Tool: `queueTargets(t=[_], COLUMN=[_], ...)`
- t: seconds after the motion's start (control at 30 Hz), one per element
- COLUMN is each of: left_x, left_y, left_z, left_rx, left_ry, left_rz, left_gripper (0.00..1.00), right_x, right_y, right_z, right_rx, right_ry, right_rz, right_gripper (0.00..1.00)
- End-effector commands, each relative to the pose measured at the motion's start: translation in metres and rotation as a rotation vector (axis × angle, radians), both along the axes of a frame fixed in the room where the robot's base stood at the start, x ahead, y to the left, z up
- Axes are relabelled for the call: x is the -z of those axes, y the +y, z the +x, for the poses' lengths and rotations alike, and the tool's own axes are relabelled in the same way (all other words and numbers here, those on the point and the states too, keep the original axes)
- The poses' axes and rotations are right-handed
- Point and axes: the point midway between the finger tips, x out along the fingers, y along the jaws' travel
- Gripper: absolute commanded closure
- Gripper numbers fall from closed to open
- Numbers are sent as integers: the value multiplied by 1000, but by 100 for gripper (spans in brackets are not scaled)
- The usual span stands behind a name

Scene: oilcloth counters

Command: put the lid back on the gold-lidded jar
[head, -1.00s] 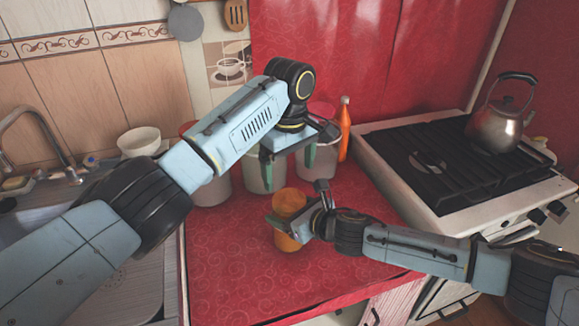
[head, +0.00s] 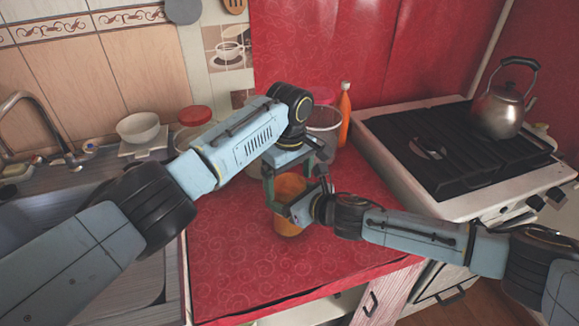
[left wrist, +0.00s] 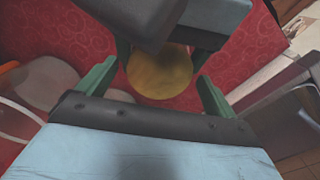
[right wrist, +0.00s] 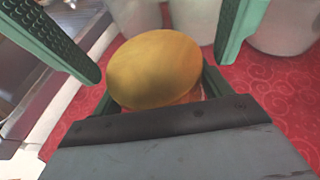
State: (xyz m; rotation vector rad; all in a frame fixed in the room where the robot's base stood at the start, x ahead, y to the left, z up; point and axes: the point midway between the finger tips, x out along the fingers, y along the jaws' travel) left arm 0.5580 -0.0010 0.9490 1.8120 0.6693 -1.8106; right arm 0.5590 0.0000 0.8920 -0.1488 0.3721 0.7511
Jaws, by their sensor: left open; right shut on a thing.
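The orange jar (head: 287,224) stands at the middle of the red counter in the head view. My right gripper (head: 293,207) is shut on the jar from the right side. A round gold disc, which looks like the lid, shows at the jar's top in the left wrist view (left wrist: 160,72) and the right wrist view (right wrist: 153,68). I cannot tell how firmly it sits. My left gripper (head: 294,184) is open above the jar. Its two green fingers stand on either side of the gold disc, apparently without touching it.
A red-lidded jar (head: 195,117), another clear container (head: 324,124) and an orange bottle (head: 345,115) stand at the back. The stove (head: 440,150) with a kettle (head: 499,108) is on the right. A white bowl (head: 138,128) is by the sink on the left. The counter's front is free.

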Motion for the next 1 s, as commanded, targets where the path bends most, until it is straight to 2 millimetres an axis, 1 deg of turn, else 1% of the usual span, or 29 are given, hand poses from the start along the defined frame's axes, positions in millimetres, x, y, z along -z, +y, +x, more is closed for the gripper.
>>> queueTargets(t=[0.03, 0.33, 0.37, 0.6, 0.7, 0.73, 0.87, 1.0], left_x=[2, 4, 4, 4, 4, 4, 4, 4], left_y=[0, 0, 0, 0, 0, 0, 0, 0], left_z=[0, 0, 0, 0, 0, 0, 0, 0], left_rx=[0, 1, 1, 0, 0, 0, 0, 0], left_ry=[0, -1, -1, 0, 0, 0, 0, -1], left_rz=[0, -1, -1, 0, 0, 0, 0, -1], left_gripper=[8, 8, 10, 42, 53, 22, 5, 4], right_x=[3, 3, 3, 3, 3, 3, 3, 3], right_y=[1, 1, 1, 1, 1, 1, 1, 1], right_z=[-2, -2, -2, -2, -2, -2, -2, -2], right_rx=[-2, -2, -2, -2, -2, -2, -2, -2], right_ry=[6, 6, 6, 6, 6, 6, 6, 6], right_rz=[-1, -1, -1, -1, -1, -1, -1, -1], right_gripper=[86, 86, 86, 86, 86, 86, 86, 86])
